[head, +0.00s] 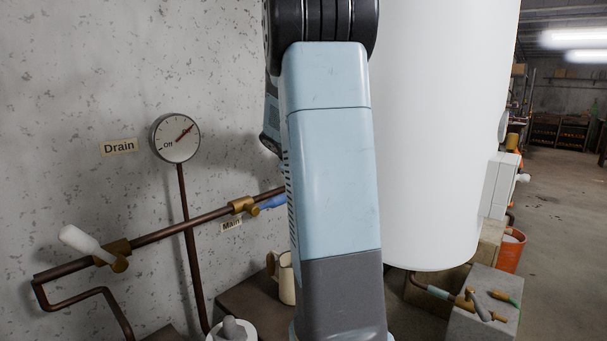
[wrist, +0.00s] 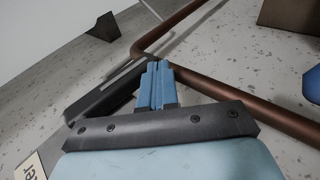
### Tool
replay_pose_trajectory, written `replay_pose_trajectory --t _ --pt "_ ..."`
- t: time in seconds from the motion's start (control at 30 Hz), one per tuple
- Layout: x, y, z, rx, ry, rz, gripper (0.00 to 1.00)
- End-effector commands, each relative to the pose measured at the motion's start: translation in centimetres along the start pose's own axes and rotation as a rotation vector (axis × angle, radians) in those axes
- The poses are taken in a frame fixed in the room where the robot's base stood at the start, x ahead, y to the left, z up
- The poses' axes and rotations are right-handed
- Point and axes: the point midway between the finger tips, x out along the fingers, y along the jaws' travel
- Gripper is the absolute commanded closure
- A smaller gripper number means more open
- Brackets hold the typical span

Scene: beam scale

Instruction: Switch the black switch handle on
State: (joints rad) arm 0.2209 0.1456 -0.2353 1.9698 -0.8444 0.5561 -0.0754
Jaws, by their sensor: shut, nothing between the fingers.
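My gripper (wrist: 157,88) shows in the wrist view with its blue fingers closed together and nothing between them. A long black and grey piece (wrist: 103,97) lies just left of the fingers, near the wall; it may be the black switch handle, but I cannot tell for sure. I cannot tell whether the fingers touch it. A part-hidden label (wrist: 31,167) is at the lower left of that view. In the head view my arm covers the middle, and both the gripper and the black handle are hidden.
A copper pipe (wrist: 250,108) runs close by the fingers. In the head view a white tank (head: 440,130) stands right of my arm. A gauge (head: 176,138), a white-handled valve (head: 88,244) and a blue-handled valve (head: 271,202) are at left, by the wall.

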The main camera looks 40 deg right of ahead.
Motion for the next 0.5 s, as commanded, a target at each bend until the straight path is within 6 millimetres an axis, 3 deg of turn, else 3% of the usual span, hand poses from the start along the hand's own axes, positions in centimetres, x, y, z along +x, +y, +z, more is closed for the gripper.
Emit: replay_pose_trajectory --t 0.5 --pt "-7.1 -5.8 0.0 0.003 0.004 0.003 1.00"
